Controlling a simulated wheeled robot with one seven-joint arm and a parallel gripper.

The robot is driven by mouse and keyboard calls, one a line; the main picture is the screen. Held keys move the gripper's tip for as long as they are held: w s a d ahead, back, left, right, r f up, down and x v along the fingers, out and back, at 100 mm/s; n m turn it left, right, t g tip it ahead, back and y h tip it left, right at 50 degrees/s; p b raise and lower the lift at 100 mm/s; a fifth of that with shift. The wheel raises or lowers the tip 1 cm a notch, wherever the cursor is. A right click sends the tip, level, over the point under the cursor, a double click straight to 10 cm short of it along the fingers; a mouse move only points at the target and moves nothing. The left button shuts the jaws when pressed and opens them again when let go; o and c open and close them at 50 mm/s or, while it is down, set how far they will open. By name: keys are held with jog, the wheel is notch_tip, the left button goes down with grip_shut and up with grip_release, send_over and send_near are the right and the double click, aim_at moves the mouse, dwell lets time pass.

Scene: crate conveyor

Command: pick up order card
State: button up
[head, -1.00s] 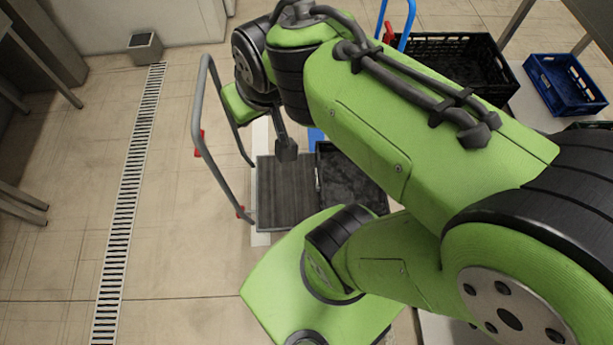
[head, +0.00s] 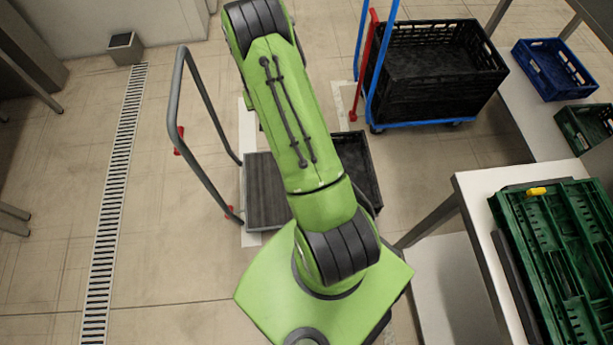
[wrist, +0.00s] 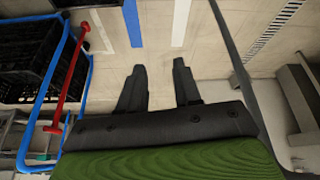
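I cannot make out an order card in any view. My gripper (wrist: 159,68) shows in the wrist view with its two black fingers apart and nothing between them. It points out over bare floor with white and blue stripes. In the head view my arm reaches away to the top of the picture, and the gripper itself is hidden.
Black crates (head: 432,75) sit on a blue cart. Green crates (head: 560,270) with a yellow object (head: 537,191) lie on a table. A blue crate (head: 553,70) is at upper right.

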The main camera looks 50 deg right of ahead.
jog(key=s+d+f+m+b, duration=0.1)
jog(key=s+f, duration=0.3)
jog(key=f, duration=0.6)
jog(key=s+d+f+g+b, duration=0.15)
jog(key=s+f, duration=0.25)
jog(key=f, duration=0.6)
jog(key=s+d+f+m, duration=0.15)
jog(key=s+f, duration=0.25)
jog(key=f, duration=0.6)
jog(key=shift+n+h, duration=0.35)
jog(key=shift+h, duration=0.05)
jog(key=b+x, duration=0.9)
jog(key=x, duration=0.7)
jog(key=shift+w+d+f, duration=0.1)
jog(key=shift+w+d, duration=0.05)
jog(key=shift+d, duration=0.1)
grip_shut()
